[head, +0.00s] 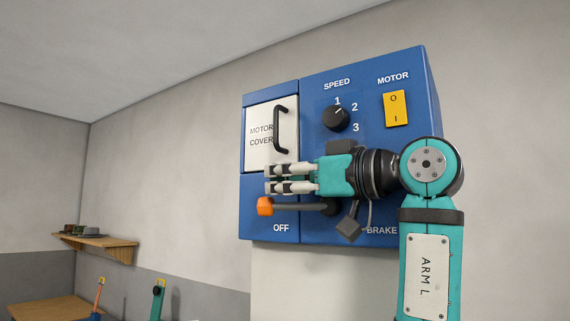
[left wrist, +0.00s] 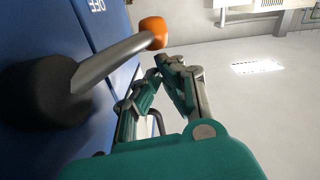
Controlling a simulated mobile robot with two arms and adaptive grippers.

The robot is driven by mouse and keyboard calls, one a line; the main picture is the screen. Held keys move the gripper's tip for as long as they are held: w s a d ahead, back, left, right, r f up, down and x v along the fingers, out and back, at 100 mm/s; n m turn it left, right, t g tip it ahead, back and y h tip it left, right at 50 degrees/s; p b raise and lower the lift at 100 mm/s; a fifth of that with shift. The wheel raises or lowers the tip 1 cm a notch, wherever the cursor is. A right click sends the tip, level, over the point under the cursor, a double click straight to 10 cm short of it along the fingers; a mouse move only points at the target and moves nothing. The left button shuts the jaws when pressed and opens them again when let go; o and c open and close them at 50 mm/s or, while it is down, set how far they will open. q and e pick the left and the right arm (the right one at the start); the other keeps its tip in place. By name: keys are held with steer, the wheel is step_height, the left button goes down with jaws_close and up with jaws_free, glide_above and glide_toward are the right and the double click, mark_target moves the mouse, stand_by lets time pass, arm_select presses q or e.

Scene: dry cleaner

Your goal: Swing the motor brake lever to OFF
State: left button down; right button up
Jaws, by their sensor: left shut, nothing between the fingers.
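The motor brake lever is a grey rod with an orange tip (head: 265,206) and a dark round hub, low on the blue control box (head: 312,110). It lies about level, pointing left, with its tip above and left of the OFF label (head: 281,228). The BRAKE label is partly hidden by my arm. My left gripper (head: 268,180) is shut and empty, pointing left just above the rod. In the left wrist view the lever's orange tip (left wrist: 153,26) lies beyond my fingertips (left wrist: 168,62), and a gap shows between rod and fingers. My right gripper is not in view.
A white motor cover (head: 258,125) with a black handle is just above my fingers. A black speed knob (head: 335,118) and a yellow motor switch (head: 396,108) sit higher up. A wooden shelf (head: 105,245) is far left. Open space lies left of the box.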

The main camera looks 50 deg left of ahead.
arm_select(q)
steer(key=shift+f, duration=0.1)
stand_by(0.4)
steer(key=v, duration=1.1)
steer(key=shift+d, duration=0.4)
